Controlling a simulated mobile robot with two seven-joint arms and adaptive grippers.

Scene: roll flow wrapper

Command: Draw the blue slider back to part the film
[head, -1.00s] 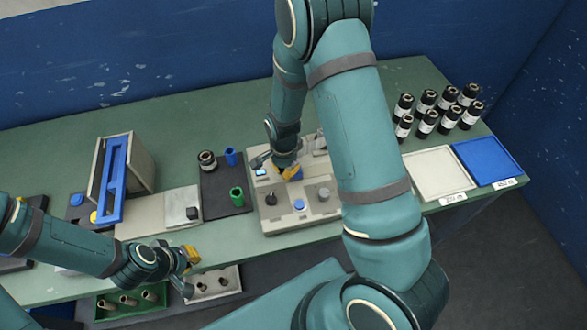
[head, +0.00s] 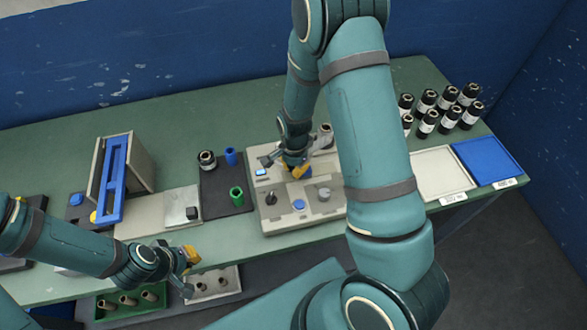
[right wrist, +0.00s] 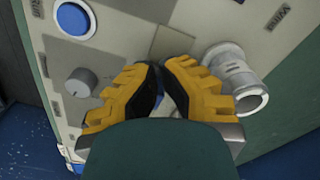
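The light grey wrapper panel (head: 275,222) lies on the green bench. My right gripper (head: 302,172) is low over its middle. In the right wrist view its two yellow fingers (right wrist: 160,75) are nearly together, with a thin pale piece between the pads. A small blue patch, which I take as the blue slider (head: 308,174), shows right at the fingertips in the head view; the fingers hide most of it. The film cannot be made out. My left gripper (head: 190,262) is at the bench's front edge; its finger gap is not clear.
On the panel are a blue button (head: 299,204), a grey knob (head: 324,193) and a pale cylinder (right wrist: 235,75) close to my right fingers. A dark tray (head: 222,197) is left of the panel. Black bottles (head: 445,108) and blue and white trays are right.

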